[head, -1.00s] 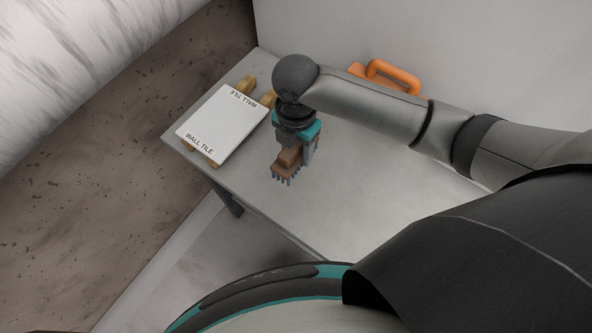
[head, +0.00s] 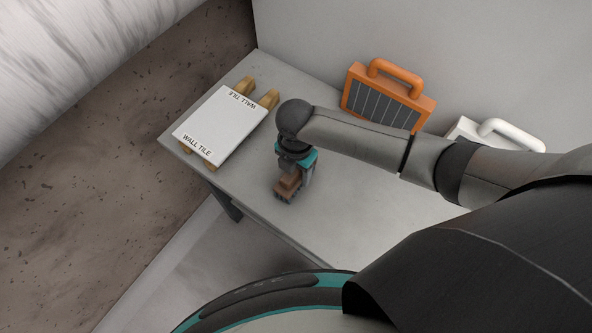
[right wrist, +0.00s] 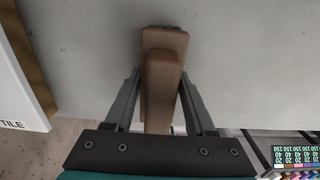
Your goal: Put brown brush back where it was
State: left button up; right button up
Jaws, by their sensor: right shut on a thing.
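The brown brush (head: 287,190) is in my right gripper (head: 297,176), over the grey stone table's (head: 370,212) front left part. It is a brown block with dark bristles underneath. The right wrist view shows both fingers closed on the sides of its brown handle (right wrist: 162,75). The bristles are low, at or just above the table top; I cannot tell whether they touch. My left gripper is not in view.
A white wall tile (head: 221,125) rests on wooden supports (head: 264,100) left of the brush. An orange-framed item with a handle (head: 388,97) and a white one (head: 512,134) stand at the back wall. The table's front edge is close to the brush.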

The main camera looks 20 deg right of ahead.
jog(key=shift+f, duration=0.15)
jog(key=o, duration=1.3)
notch_tip(320, 180, up, 12)
jog(key=p, duration=0.2)
jog(key=shift+r+p, duration=0.25)
jog(key=shift+p, duration=0.05)
